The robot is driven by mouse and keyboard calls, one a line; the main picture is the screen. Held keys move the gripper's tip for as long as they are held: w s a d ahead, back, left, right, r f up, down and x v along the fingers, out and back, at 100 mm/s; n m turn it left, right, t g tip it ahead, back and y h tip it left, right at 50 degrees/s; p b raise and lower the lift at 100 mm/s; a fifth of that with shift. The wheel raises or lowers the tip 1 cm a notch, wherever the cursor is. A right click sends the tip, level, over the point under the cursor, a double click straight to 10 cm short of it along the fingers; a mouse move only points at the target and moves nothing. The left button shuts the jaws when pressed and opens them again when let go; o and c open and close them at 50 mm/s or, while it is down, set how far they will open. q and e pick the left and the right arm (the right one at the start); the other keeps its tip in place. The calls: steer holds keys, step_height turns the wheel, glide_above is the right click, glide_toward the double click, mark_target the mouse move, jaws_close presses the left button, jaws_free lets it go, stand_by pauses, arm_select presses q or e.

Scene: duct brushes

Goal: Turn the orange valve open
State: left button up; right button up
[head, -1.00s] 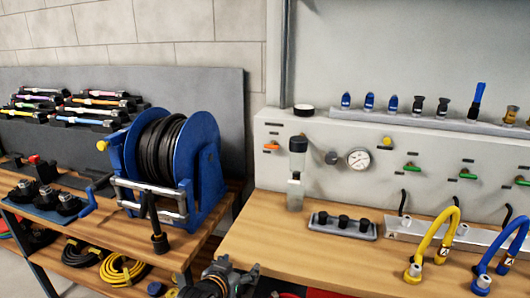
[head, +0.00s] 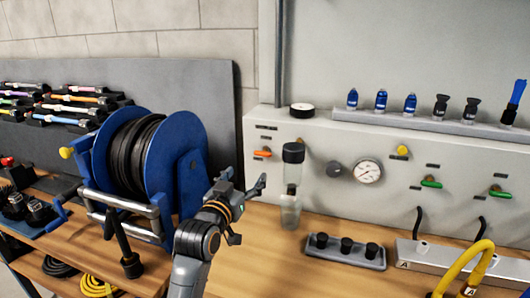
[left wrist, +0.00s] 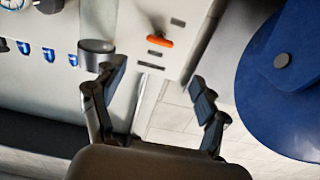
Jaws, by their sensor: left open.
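The orange valve (head: 262,153) is a small lever on the left end of the pale panel, lying roughly level. It also shows in the left wrist view (left wrist: 160,42), beyond the fingertips and between their directions. My left gripper (head: 249,211) is open and empty, below the valve and in front of the panel, left of the clear filter cup. In the left wrist view its two fingers (left wrist: 158,80) are spread wide and apart from the valve. My right gripper is not in view.
A dark-capped filter unit (head: 292,153) with a clear cup stands just right of the valve. A blue hose reel (head: 172,170) stands close on the left. Right along the panel are a gauge (head: 367,171) and green levers (head: 431,184). The bench front (head: 260,270) is bare.

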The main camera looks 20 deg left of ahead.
arm_select(q)
glide_toward(262, 154)
steer(key=w, duration=0.2)
steer(key=w+p, duration=0.1)
steer(key=w, duration=0.5)
steer(key=shift+w+d, duration=0.1)
steer(key=shift+w, duration=0.55)
steer(key=c, duration=1.2)
steer(key=shift+o, duration=0.2)
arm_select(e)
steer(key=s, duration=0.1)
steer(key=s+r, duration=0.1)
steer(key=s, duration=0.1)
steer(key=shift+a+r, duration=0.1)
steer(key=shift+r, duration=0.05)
